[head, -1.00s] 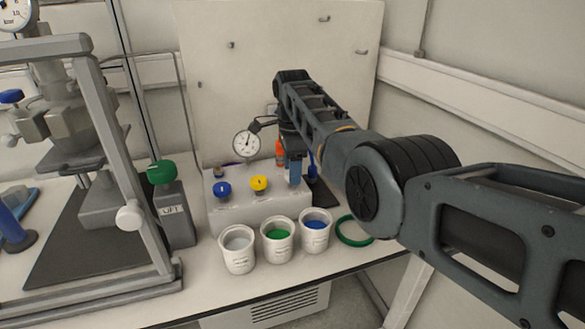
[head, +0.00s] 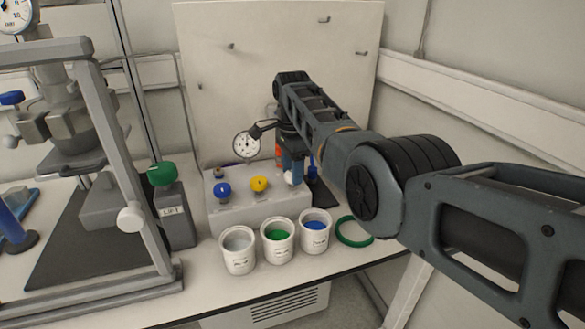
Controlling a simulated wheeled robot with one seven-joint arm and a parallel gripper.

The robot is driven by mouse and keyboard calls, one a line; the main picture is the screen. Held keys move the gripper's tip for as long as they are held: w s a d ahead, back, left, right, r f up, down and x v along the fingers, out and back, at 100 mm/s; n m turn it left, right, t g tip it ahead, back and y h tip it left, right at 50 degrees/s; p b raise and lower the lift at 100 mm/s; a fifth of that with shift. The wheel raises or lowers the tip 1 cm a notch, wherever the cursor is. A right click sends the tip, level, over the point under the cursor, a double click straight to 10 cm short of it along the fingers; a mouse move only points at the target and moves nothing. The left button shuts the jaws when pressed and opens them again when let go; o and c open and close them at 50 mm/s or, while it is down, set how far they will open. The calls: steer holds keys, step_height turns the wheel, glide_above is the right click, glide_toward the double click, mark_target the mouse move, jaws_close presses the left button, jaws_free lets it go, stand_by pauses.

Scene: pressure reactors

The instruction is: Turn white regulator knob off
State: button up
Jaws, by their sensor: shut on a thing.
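The white regulator box (head: 240,214) stands on the bench, with a blue knob (head: 223,190) at its left and a yellow knob (head: 260,184) in its middle. The white knob (head: 289,180) is at the right end of the box, mostly hidden by my gripper. My gripper (head: 293,174) points down from the arm over that end and is shut on the white knob. The arm and fingers hide most of the grip, and I cannot read the knob's setting.
Three white cups, with grey (head: 238,244), green (head: 277,234) and blue (head: 315,226) contents, stand close in front of the box. A green ring (head: 354,232) lies to their right. A round gauge (head: 246,145) stands behind the box. A metal press frame (head: 108,160) fills the left.

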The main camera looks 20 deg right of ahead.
steer(key=n, duration=0.4)
steer(key=shift+n, duration=0.3)
steer(key=n, duration=0.3)
steer(key=shift+n+p, duration=0.4)
steer(key=n, duration=1.2)
steer(key=shift+d+n, duration=0.1)
steer(key=shift+n, duration=0.2)
steer(key=n, duration=0.3)
steer(key=shift+n, duration=0.4)
steer(key=n, duration=0.4)
steer(key=shift+n+b, duration=0.4)
steer(key=shift+n, duration=1.5)
